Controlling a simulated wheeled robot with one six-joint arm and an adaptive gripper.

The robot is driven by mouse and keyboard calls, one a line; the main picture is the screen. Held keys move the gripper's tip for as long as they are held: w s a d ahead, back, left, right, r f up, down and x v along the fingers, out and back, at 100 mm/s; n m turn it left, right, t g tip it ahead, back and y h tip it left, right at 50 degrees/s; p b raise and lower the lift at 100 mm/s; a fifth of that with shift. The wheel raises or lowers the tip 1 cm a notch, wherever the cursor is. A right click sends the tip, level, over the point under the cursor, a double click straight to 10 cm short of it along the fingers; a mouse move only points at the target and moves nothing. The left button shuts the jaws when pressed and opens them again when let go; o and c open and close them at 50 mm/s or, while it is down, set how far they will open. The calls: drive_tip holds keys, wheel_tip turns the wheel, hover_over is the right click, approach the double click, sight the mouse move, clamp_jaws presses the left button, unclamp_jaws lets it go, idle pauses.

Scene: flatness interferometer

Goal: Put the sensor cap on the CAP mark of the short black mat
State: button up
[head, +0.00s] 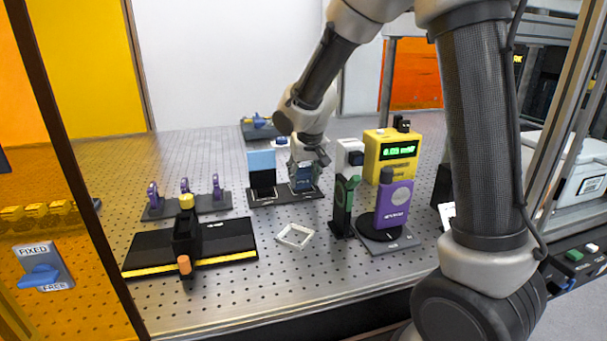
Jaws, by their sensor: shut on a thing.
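The short black mat (282,201) lies in the middle of the perforated table, with pale marks along its front edge. Its lettering is too small to read. My gripper (304,168) is over the right part of this mat, pointing down and shut on a dark blue block (303,179). The block is low at the mat; I cannot tell whether it touches it. It may be the sensor cap, but the fingers partly hide it. A light blue plate in a black holder (262,178) stands on the left part of the mat.
Close to the right are a green and black post (343,205), a white box with a dark front (350,153), a yellow meter (390,154) and a purple unit (394,205). A clear square frame (294,236) lies in front. Purple clips (185,187) stand left.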

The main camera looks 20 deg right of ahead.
drive_tip(key=shift+f, duration=0.25)
drive_tip(key=o, duration=1.1)
drive_tip(key=shift+r, duration=3.5)
